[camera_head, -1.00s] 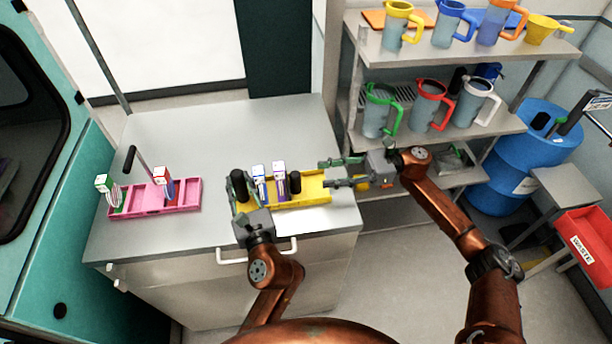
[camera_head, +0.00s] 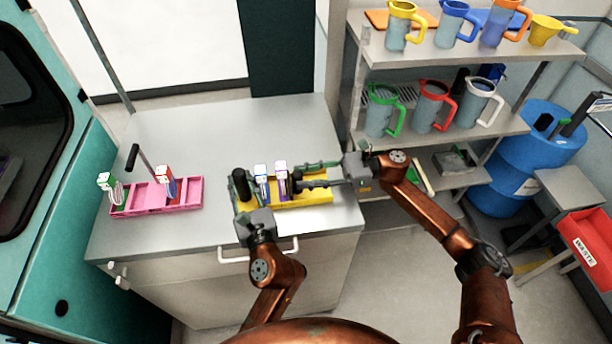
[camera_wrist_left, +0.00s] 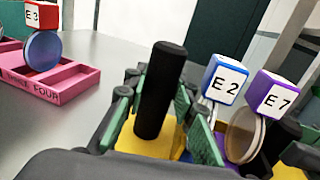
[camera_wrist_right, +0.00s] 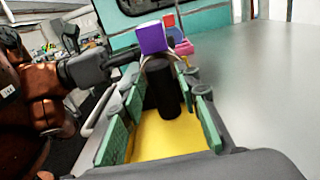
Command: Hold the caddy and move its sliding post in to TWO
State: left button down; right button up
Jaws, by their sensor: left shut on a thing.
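The yellow caddy (camera_head: 318,196) lies on the grey worktop. A black post (camera_wrist_left: 160,90) stands at its left end. My left gripper (camera_head: 240,186) is shut on that post. A blue-topped E2 item (camera_wrist_left: 225,82) and a purple-topped E7 item (camera_wrist_left: 275,98) stand side by side in the caddy. The black sliding post (camera_wrist_right: 163,88) stands just right of the purple item. My right gripper (camera_head: 301,174) is open, its fingers reaching in from the right on both sides of the sliding post. A gap shows between fingers and post in the right wrist view.
A pink caddy (camera_head: 188,207) with a red-topped E3 item (camera_wrist_left: 42,45) and a green-topped item (camera_head: 106,183) stands to the left. A shelf (camera_head: 500,124) with several jugs stands at the right. The worktop (camera_head: 220,125) behind is clear.

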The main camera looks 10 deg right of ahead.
grip_shut()
dwell(0.3)
pick_arm(q)
jog(key=shift+a, duration=0.1)
pick_arm(e)
jog(key=shift+a, duration=1.35)
jog(key=shift+o, duration=1.8)
grip_release()
jog(key=shift+d, duration=0.15)
jog(key=d, duration=1.1)
jog(key=shift+d, duration=0.4)
